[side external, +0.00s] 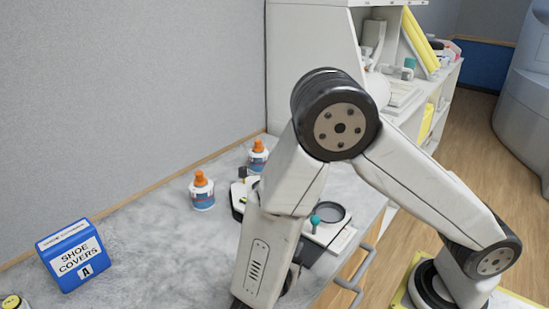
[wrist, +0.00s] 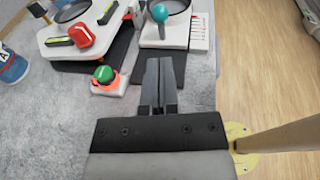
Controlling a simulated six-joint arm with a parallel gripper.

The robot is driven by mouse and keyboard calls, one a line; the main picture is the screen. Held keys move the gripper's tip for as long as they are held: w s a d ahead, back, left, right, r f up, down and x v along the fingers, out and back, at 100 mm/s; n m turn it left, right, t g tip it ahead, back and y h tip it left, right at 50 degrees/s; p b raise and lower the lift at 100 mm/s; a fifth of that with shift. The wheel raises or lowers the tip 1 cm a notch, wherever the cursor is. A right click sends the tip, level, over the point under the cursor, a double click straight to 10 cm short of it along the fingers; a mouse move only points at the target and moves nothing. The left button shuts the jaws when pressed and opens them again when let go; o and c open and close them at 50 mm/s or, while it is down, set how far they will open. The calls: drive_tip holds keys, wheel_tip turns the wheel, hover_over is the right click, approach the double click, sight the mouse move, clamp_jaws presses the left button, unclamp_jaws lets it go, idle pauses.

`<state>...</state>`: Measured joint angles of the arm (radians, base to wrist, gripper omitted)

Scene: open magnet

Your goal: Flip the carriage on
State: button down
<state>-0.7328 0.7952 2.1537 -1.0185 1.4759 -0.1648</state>
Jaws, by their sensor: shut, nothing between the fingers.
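No part in view is labelled as the carriage, so I cannot tell which one it is. A white unit (wrist: 180,38) in the wrist view has a teal knob (wrist: 160,13), a dark round dish and a red-marked scale strip; its teal knob also shows in the side external view (side external: 315,219). Left of it is another white unit (wrist: 56,38) with a red knob (wrist: 81,35). A green button in an orange ring (wrist: 104,76) sits on a small white base in front. My gripper (wrist: 159,62) is shut and empty, its tips just in front of the teal-knob unit.
Two orange-capped bottles (side external: 202,190) (side external: 258,156) stand behind the units. A blue shoe-covers box (side external: 72,257) is at the left of the marbled counter (side external: 150,245). A grey rail (side external: 357,270) runs along the counter's front. White shelving (side external: 315,50) stands behind.

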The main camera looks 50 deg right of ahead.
drive_tip(key=shift+v, duration=2.35)
drive_tip(key=shift+d, duration=0.15)
drive_tip(key=s+d+m+g+y, duration=0.1)
drive_tip(key=m+g+y, duration=0.1)
drive_tip(key=d+m+g+y, duration=0.1)
drive_tip(key=d+m+y, duration=0.1)
drive_tip(key=s+d+f+m+g+y, duration=0.1)
drive_tip(key=d+m+g, duration=0.1)
drive_tip(key=m, duration=0.1)
drive_tip(key=shift+s+d+g+y, duration=0.1)
drive_tip(key=shift+s+g+y, duration=0.2)
drive_tip(key=shift+y, duration=0.1)
drive_tip(key=m+y, duration=0.2)
drive_tip(key=d+m+y, duration=0.1)
drive_tip(key=shift+s+y, duration=0.3)
drive_tip(key=m+y, duration=0.3)
drive_tip(key=shift+w+d+r+m, duration=0.25)
drive_tip(key=shift+m, duration=0.05)
drive_tip(key=shift+w+d+r+m+t+y, duration=0.55)
drive_tip(key=shift+m+t, duration=0.3)
drive_tip(key=shift+m, duration=0.3)
drive_tip(key=shift+w+d+r+m+t+y, duration=0.5)
drive_tip(key=shift+m+t, duration=0.3)
drive_tip(key=shift+m, duration=0.3)
drive_tip(key=shift+w+d+r+m+t+y, duration=0.55)
drive_tip(key=shift+m+t, duration=0.3)
drive_tip(key=shift+m, duration=0.3)
drive_tip(key=shift+s+r, duration=0.1)
